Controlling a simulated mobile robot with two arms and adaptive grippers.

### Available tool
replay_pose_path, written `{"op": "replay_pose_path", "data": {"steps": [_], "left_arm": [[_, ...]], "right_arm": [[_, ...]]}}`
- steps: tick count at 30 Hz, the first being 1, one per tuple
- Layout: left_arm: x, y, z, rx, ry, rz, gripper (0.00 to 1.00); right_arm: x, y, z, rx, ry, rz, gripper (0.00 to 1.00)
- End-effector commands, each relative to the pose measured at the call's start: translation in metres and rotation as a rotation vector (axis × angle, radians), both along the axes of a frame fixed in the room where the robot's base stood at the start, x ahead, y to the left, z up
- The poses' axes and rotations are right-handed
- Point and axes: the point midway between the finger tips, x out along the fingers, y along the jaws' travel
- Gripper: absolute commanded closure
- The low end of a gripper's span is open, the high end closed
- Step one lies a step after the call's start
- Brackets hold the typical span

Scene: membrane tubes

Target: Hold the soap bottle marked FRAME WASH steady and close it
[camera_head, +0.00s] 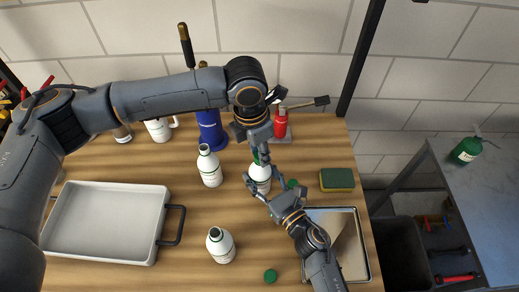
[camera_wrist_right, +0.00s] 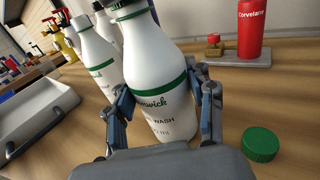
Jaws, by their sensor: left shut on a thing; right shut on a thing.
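The soap bottle (camera_head: 260,174) is white with a green band and stands on the wooden table. In the right wrist view the bottle (camera_wrist_right: 160,95) carries partly visible lettering ending in "WASH". My right gripper (camera_head: 261,190) is shut around its body, one finger on each side; the fingers also show in the right wrist view (camera_wrist_right: 163,100). My left gripper (camera_head: 262,150) points down over the bottle's top, shut on a green cap (camera_head: 256,157). The cap is mostly hidden by the fingers, and I cannot tell whether it touches the neck.
Similar white bottles stand left (camera_head: 210,168) and in front (camera_head: 221,245). Loose green caps lie by my right gripper (camera_head: 292,183) and near the front (camera_head: 270,276). A sponge (camera_head: 337,179), a metal tray (camera_head: 366,255) and a white tray (camera_head: 105,188) flank the work area.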

Motion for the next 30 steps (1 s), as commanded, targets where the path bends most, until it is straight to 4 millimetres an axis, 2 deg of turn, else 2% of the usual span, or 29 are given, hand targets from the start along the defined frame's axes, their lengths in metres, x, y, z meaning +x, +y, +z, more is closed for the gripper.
{"op": "replay_pose_path", "data": {"steps": [4, 5, 8, 19, 30], "left_arm": [[0.000, 0.000, 0.000, 0.000, 0.000, 0.002, 0.81], [0.000, 0.000, 0.000, 0.000, 0.000, 0.002, 0.67], [0.000, 0.000, 0.000, 0.000, 0.000, 0.003, 0.48], [0.000, 0.000, 0.004, -0.001, -0.001, 0.003, 0.48], [0.000, 0.000, 0.044, 0.000, 0.000, 0.004, 0.48]], "right_arm": [[0.000, 0.000, 0.000, -0.001, 0.001, -0.001, 1.00], [0.000, 0.000, 0.000, -0.001, 0.001, -0.001, 1.00], [0.000, 0.000, 0.000, -0.001, 0.001, -0.001, 1.00], [0.000, 0.000, 0.000, -0.001, 0.001, -0.001, 1.00], [0.000, 0.000, 0.000, -0.001, 0.001, -0.001, 1.00]]}}
